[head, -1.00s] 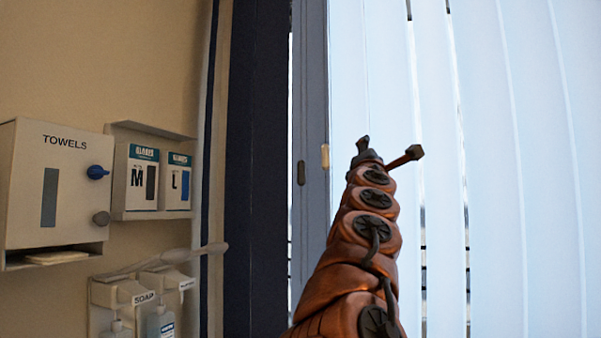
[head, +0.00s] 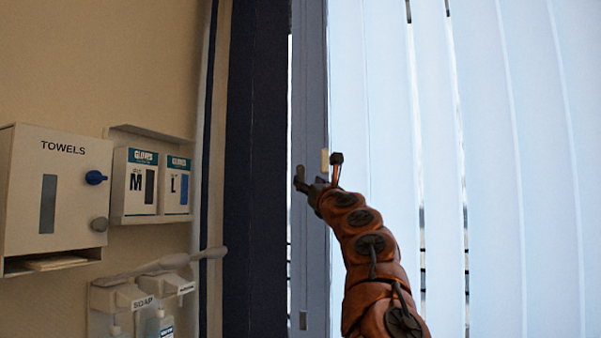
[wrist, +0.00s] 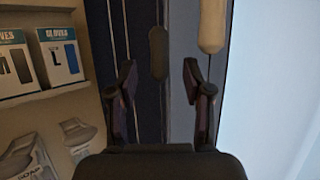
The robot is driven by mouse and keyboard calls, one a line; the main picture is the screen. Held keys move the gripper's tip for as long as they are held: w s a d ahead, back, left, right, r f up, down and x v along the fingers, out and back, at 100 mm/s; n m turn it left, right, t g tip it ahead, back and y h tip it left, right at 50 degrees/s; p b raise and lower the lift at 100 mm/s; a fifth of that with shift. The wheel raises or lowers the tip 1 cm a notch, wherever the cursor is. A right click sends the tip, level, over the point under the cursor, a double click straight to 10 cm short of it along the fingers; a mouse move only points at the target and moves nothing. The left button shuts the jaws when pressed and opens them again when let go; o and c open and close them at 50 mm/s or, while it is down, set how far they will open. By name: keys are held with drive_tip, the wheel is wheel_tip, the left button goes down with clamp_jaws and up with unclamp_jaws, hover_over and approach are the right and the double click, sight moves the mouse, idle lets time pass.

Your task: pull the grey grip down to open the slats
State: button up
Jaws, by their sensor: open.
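The grey grip (wrist: 158,52) is a dark, rounded bar hanging upright in front of the dark window frame. In the wrist view it lies between my finger lines, a little beyond the tips. In the head view the grip (head: 300,171) shows right by my left fingertip; I cannot tell whether they touch. My gripper (head: 318,170) is open and empty; both fingers also show spread in the wrist view (wrist: 159,76). A cream grip (wrist: 212,25) hangs to the right of the grey one. The pale vertical slats (head: 380,110) stand almost closed, with narrow gaps.
On the left wall are a towel box (head: 60,190) with knobs, glove boxes (head: 137,185) on a shelf, and soap dispensers (head: 130,297) with a long lever (head: 160,265). A small grey piece (head: 303,320) sits low on the frame.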

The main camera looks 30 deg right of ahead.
sight(303, 175)
drive_tip(key=shift+w+r+p, duration=0.4)
drive_tip(key=shift+w+r, duration=0.05)
drive_tip(key=shift+w+d+r+p, duration=0.2)
drive_tip(key=shift+w+r+p, duration=0.1)
drive_tip(key=shift+w+p, duration=0.45)
drive_tip(key=shift+w+a+r+p, duration=0.2)
drive_tip(key=shift+w+p, duration=0.3)
drive_tip(key=shift+p, duration=0.4)
drive_tip(key=shift+w+d+r+p, duration=0.25)
drive_tip(key=shift+w+p, duration=0.25)
drive_tip(key=shift+p, duration=0.3)
drive_tip(key=shift+w+r+p, duration=0.1)
drive_tip(key=shift+w+p, duration=0.65)
drive_tip(key=shift+p, duration=0.15)
drive_tip(key=shift+c, duration=0.4)
clamp_jaws()
